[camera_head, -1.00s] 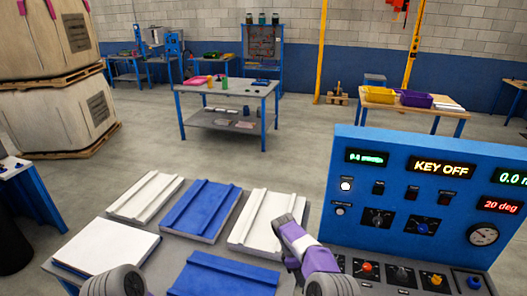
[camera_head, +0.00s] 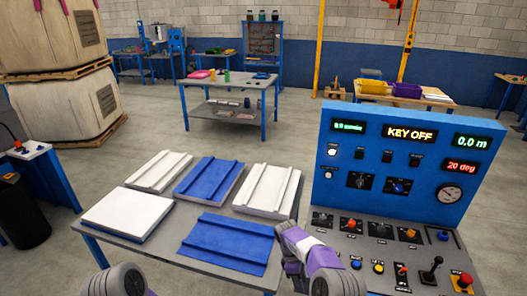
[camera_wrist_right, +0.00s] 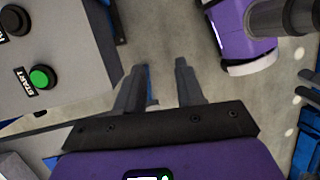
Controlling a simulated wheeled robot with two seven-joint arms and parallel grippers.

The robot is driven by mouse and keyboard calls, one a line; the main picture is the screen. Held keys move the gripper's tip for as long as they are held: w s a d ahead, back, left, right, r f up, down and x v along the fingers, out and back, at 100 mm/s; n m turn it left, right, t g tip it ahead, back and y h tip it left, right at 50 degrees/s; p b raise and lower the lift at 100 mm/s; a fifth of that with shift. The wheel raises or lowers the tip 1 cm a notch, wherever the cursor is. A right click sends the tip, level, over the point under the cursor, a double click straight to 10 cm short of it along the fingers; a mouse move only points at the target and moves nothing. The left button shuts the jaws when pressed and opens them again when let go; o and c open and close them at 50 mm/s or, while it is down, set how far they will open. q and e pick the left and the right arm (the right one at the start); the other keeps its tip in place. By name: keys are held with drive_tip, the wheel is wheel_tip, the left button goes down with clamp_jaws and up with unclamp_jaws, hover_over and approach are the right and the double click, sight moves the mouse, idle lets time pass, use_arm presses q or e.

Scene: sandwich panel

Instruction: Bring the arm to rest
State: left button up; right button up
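In the head view my right arm (camera_head: 318,262), purple and grey, reaches up from the bottom edge, beside the left end of the console. My right gripper shows clearly in the wrist view (camera_wrist_right: 160,75): its two dark fingers stand apart with nothing between them, above the grey floor. In the head view I cannot make out its fingertips. A grey rounded link of my left arm (camera_head: 115,281) shows at the bottom left; the left gripper is out of view.
A blue console (camera_head: 395,165) reads "KEY OFF", with knobs and a joystick in front. A table holds white panels (camera_head: 268,190) and blue panels (camera_head: 230,242). In the wrist view, a grey box with a green START button (camera_wrist_right: 40,77) is at left.

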drive_tip(key=s+a+f+m+y+b, duration=0.2)
drive_tip(key=s+f+m+y, duration=0.1)
drive_tip(key=s+f, duration=0.4)
drive_tip(key=s+a+f+m+y+b, duration=0.2)
drive_tip(key=s+f+m, duration=0.15)
drive_tip(key=f, duration=0.55)
use_arm(q)
wheel_tip(320, 180, down, 9)
drive_tip(key=b, duration=0.5)
drive_tip(key=shift+w+f, duration=0.2)
drive_tip(key=shift+w, duration=0.15)
use_arm(e)
drive_tip(key=s+f+m+t+y, duration=0.1)
drive_tip(key=s+f+m, duration=0.1)
drive_tip(key=s+m, duration=0.3)
drive_tip(key=s+f+m+t+y, duration=0.1)
drive_tip(key=s+m, duration=0.4)
drive_tip(key=s, duration=0.9)
drive_tip(key=shift+d+f+t, duration=0.4)
drive_tip(key=shift+d+t, duration=0.05)
drive_tip(key=shift+t, duration=0.35)
drive_tip(key=shift+m, duration=0.25)
